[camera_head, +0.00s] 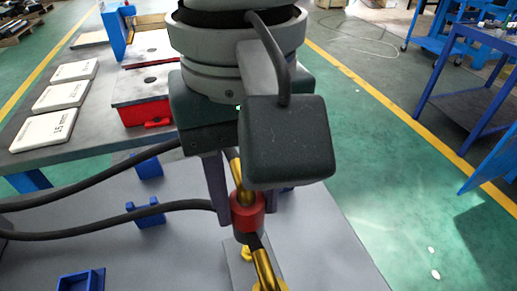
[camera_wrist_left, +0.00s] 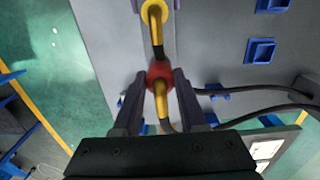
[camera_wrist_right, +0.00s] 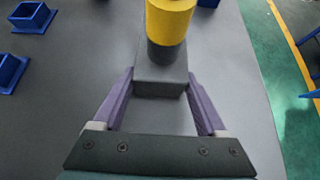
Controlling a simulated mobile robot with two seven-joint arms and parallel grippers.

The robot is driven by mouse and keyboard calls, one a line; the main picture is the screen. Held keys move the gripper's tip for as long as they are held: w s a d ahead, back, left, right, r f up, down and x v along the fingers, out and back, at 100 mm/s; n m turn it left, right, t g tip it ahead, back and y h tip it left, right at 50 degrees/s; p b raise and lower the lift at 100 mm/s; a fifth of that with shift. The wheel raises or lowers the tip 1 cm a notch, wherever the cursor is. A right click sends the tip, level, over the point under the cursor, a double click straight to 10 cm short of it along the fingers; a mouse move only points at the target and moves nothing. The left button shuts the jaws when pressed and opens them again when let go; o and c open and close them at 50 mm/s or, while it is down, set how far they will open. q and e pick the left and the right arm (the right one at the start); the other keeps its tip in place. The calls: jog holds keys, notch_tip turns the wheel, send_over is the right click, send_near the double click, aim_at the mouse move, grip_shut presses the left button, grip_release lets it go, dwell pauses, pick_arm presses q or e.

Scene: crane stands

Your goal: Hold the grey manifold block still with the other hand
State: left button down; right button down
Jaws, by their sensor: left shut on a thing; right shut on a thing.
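The grey manifold block (camera_wrist_right: 160,85) shows in the right wrist view, under a yellow cylinder (camera_wrist_right: 170,18) with a dark band. My right gripper (camera_wrist_right: 160,82) is shut on the block, one purple finger on each side. In the head view my left gripper (camera_head: 245,205) is shut on a red collar (camera_head: 247,212), with gold parts above and below it. The left wrist view also shows the red collar (camera_wrist_left: 160,74) between the fingers, with a dark section and a yellow fitting (camera_wrist_left: 155,13) beyond. My left wrist hides part of the work in the head view.
Blue holders (camera_head: 148,213) stand on the grey table (camera_head: 330,250). Dark hoses (camera_head: 90,227) run in from the left. Behind are white labelled plates (camera_head: 48,129) and a red vise (camera_head: 145,110). Blue carts (camera_head: 470,80) stand at the right beyond green floor.

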grip_release()
jog(key=shift+s, duration=0.1)
jog(key=v, duration=1.1)
jog(key=shift+s+d+r, duration=0.1)
jog(key=shift+s, duration=0.05)
pick_arm(q)
jog(key=shift+r, duration=0.3)
jog(key=shift+r+p, duration=0.9)
jog(key=shift+r, duration=0.85)
pick_arm(e)
jog(key=shift+s+r, duration=0.15)
jog(key=shift+r, duration=0.9)
